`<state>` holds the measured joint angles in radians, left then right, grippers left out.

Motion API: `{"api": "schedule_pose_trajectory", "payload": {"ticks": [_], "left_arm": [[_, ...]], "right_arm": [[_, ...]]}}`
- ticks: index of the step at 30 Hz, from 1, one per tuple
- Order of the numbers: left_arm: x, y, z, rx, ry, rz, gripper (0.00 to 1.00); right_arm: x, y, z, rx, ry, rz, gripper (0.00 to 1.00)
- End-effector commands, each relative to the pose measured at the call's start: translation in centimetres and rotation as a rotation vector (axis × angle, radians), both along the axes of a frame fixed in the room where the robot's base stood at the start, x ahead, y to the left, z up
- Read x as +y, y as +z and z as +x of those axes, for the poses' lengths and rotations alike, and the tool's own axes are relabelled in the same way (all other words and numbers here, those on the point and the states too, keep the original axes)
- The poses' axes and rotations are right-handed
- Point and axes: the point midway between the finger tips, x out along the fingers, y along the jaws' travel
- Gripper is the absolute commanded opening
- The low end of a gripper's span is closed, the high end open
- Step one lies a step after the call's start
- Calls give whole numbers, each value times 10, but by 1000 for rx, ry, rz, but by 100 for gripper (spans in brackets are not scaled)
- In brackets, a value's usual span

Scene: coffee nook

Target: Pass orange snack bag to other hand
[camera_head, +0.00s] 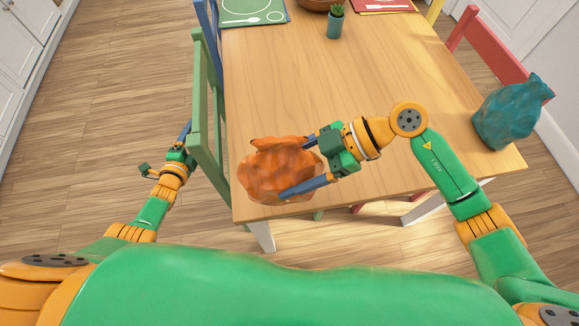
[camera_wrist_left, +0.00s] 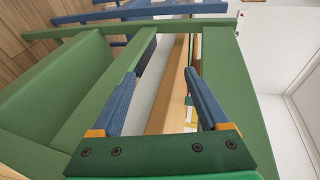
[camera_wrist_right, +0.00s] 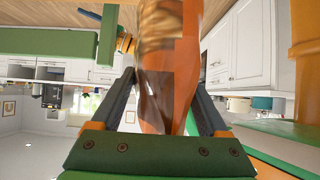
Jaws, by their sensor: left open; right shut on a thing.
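The orange snack bag (camera_head: 278,172) is at the near left corner of the table in the head view. My right gripper (camera_head: 302,166) is shut on it, one blue finger on each side. In the right wrist view the orange bag (camera_wrist_right: 170,70) fills the space between the fingers (camera_wrist_right: 165,100). I cannot tell whether the bag touches the tabletop. My left gripper (camera_head: 167,152) is open and empty, left of the green chair and apart from the bag. In the left wrist view its fingers (camera_wrist_left: 160,95) are spread, with the green chair beyond them.
The green chair (camera_head: 205,125) stands between my left gripper and the wooden table (camera_head: 290,80). A teal bag (camera_head: 508,112) sits at the table's right edge. A small potted plant (camera_head: 335,24) and a green placemat (camera_head: 250,12) are at the far side. The middle of the table is clear.

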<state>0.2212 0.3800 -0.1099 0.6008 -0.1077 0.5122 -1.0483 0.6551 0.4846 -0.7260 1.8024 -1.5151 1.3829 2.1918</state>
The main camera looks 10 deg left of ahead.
Motion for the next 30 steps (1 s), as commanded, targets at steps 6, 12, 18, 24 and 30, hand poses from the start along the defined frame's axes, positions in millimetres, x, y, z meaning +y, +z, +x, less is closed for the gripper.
{"api": "schedule_pose_trajectory", "payload": {"ticks": [6,12,18,24,30], "left_arm": [[-19,-121,-114,386,206,-275,78],[-64,-195,-238,713,522,-594,78],[-113,-224,-341,935,873,-832,78],[-134,-228,-383,1011,1038,-906,78],[-134,-228,-385,1015,1049,-911,78]], "right_arm": [[0,0,0,0,0,1,14],[0,0,0,0,0,1,14],[0,0,0,0,0,1,14],[0,0,0,0,0,1,14],[0,0,0,0,0,1,14]]}}
